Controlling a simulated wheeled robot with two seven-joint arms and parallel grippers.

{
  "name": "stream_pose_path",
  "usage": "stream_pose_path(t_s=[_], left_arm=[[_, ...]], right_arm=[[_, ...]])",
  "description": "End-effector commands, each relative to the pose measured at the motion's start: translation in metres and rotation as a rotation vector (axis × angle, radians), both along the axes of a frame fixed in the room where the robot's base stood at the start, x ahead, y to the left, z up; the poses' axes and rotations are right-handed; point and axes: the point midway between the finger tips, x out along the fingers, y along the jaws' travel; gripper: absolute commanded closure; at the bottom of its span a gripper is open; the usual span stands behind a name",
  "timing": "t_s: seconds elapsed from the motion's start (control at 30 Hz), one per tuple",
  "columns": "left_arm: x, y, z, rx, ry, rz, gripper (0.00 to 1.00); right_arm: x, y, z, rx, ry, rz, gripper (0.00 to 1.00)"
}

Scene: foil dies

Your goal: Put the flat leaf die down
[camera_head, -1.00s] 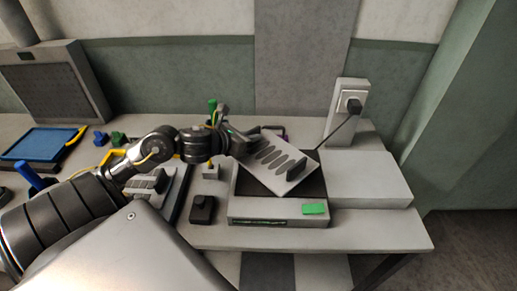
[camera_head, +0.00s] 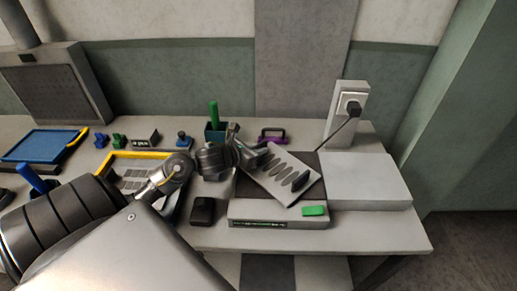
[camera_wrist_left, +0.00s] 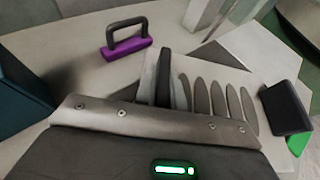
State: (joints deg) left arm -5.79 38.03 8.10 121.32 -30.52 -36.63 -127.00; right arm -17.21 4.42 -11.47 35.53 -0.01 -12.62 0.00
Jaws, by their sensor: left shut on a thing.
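The flat leaf die (camera_head: 270,181) is a pale grey plate with a row of dark leaf shapes and a dark block near its right end. It also shows in the wrist view (camera_wrist_left: 205,83). My left gripper (camera_head: 254,157) is shut on its left end and holds it at an angle over the dark top of a grey machine (camera_head: 262,210). I cannot tell whether the die touches that top. In the wrist view a dark upright piece stands at the gripper's front edge; the gripper body hides the plate's near edge. My right gripper is out of view.
A green button (camera_head: 313,211) is on the machine's front. A black block (camera_head: 203,210) stands left of it. A yellow-edged tray (camera_head: 150,155) lies left. A socket post (camera_head: 346,112) stands behind right.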

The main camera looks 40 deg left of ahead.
Motion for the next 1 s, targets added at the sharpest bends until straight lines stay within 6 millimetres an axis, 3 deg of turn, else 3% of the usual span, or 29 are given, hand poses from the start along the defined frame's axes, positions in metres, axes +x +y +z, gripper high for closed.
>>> stream_pose_path(t_s=[0.2, 0.23, 0.4, 0.77, 1.0], left_arm=[[0.001, 0.0, -0.001, -0.002, -0.006, 0.0, 1.0], [0.0, 0.0, -0.003, 0.001, -0.001, 0.0, 0.88], [0.0, 0.0, -0.002, 0.0, 0.0, 0.0, 0.67], [-0.001, 0.0, 0.002, 0.0, 0.0, 0.0, 0.67], [-0.041, 0.006, 0.015, 0.005, 0.001, -0.001, 0.67]], right_arm=[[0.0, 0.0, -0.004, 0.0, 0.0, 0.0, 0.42], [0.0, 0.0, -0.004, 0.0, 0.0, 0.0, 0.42], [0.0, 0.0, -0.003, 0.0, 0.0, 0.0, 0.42], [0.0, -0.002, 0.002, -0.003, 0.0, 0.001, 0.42], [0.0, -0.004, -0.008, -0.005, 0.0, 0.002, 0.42]])
